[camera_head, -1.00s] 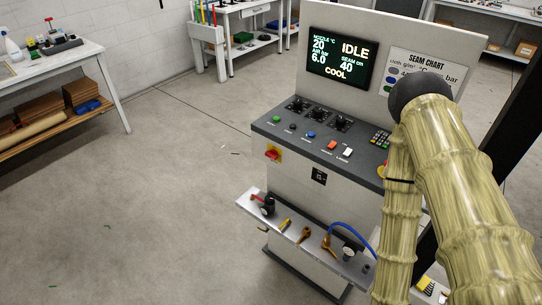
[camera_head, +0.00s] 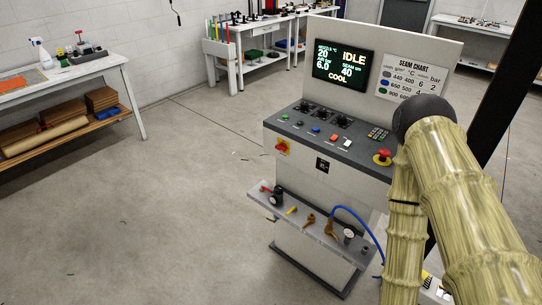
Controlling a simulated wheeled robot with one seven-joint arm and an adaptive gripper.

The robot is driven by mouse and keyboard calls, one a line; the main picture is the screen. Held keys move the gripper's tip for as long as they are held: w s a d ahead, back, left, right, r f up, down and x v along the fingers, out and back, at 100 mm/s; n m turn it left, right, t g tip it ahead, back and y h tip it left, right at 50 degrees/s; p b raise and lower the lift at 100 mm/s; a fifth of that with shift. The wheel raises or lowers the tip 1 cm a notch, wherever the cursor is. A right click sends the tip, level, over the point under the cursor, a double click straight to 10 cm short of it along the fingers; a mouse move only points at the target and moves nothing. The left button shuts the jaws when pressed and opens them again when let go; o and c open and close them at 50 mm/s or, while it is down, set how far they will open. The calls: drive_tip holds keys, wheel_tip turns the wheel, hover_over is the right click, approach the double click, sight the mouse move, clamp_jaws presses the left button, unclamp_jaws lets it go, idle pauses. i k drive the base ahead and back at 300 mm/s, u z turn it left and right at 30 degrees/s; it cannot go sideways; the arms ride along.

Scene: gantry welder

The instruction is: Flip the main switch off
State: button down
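The main switch (camera_head: 283,147) is a red rotary handle on a yellow plate, at the upper left of the console's front face. Its handle looks tilted, but its exact setting is too small to tell. The console (camera_head: 300,170) is a grey cabinet with a dark sloped panel and a lit screen (camera_head: 342,64) that reads IDLE and COOL. My arm, in a ribbed tan sleeve, rises at the right of the view and covers part of the console's right side. My gripper does not show in this view.
A red emergency button (camera_head: 383,157) sits at the panel's right. A shelf (camera_head: 312,237) with valves, a gauge and a blue hose (camera_head: 349,210) juts out below the switch. A workbench (camera_head: 70,72) stands at the left. The floor (camera_head: 165,200) left of the console is clear.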

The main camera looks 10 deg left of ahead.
sight(282, 147)
drive_tip(key=u, duration=0.35)
drive_tip(key=i, duration=1.2)
drive_tip(key=u, duration=0.2)
